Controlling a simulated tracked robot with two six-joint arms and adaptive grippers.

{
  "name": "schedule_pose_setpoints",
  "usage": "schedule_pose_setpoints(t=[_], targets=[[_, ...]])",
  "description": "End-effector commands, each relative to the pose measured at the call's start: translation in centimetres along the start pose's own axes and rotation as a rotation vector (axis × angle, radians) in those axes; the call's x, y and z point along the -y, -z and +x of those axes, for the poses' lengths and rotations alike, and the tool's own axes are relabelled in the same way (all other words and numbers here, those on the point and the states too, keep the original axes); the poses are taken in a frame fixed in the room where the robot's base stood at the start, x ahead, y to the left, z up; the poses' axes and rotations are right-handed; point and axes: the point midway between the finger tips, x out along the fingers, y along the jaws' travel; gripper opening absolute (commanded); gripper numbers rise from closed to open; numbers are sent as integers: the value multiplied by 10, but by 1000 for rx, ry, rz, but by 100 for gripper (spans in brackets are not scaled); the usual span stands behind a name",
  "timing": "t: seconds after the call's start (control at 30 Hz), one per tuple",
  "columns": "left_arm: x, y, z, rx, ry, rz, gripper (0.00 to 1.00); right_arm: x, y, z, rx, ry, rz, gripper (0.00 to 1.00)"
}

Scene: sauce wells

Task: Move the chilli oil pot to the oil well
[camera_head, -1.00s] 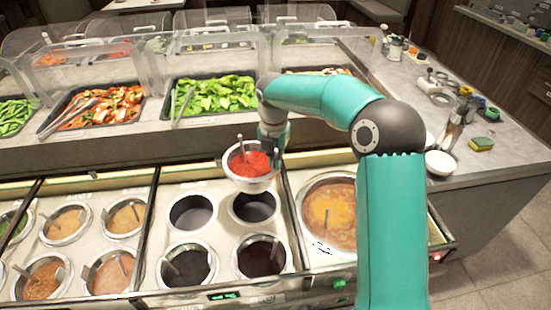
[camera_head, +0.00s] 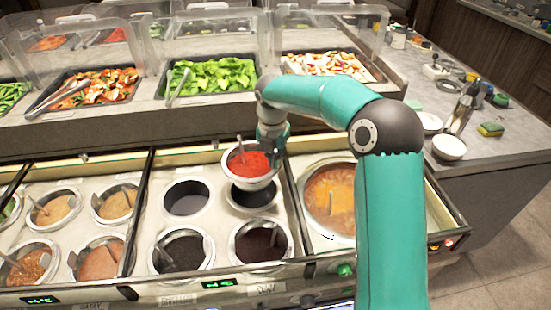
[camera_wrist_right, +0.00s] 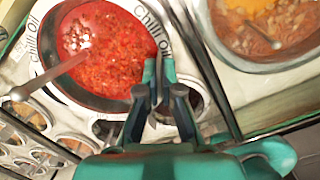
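The chilli oil pot (camera_head: 240,178) is a steel pot of red sauce with a spoon handle sticking up. Its rim reads "Chilli Oil" in the right wrist view (camera_wrist_right: 151,24). My right gripper (camera_head: 272,152) is shut on the pot's right rim; its fingertips (camera_wrist_right: 158,72) pinch the rim in the wrist view. The pot hangs above the back-right dark well (camera_head: 255,199) of the middle unit and hides its far part. The back-left well (camera_head: 187,198) beside it looks empty. I cannot read which well is labelled for oil. My left gripper is out of view.
Two wells with dark sauce and spoons (camera_head: 181,252) (camera_head: 262,245) lie in front. A large soup pot (camera_head: 330,196) stands to the right. Several sauce pots fill the left unit (camera_head: 55,208). Food trays behind glass guards (camera_head: 212,84) line the back.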

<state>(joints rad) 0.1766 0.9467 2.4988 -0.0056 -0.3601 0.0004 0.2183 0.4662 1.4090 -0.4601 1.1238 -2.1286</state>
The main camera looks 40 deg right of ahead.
Motion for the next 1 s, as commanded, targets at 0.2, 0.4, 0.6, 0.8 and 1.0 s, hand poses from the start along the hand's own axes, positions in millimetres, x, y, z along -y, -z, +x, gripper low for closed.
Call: schedule_pose_setpoints(t=[0.2,0.4,0.6,0.8,1.0], targets=[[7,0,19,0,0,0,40,0,1,18,4,-6,2,0],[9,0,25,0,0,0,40,0,3,32,4,-5,2,0],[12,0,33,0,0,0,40,1,4,47,4,-5,2,0],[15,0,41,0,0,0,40,1,6,62,5,-6,2,0],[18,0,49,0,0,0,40,2,8,77,4,-5,3,0]])
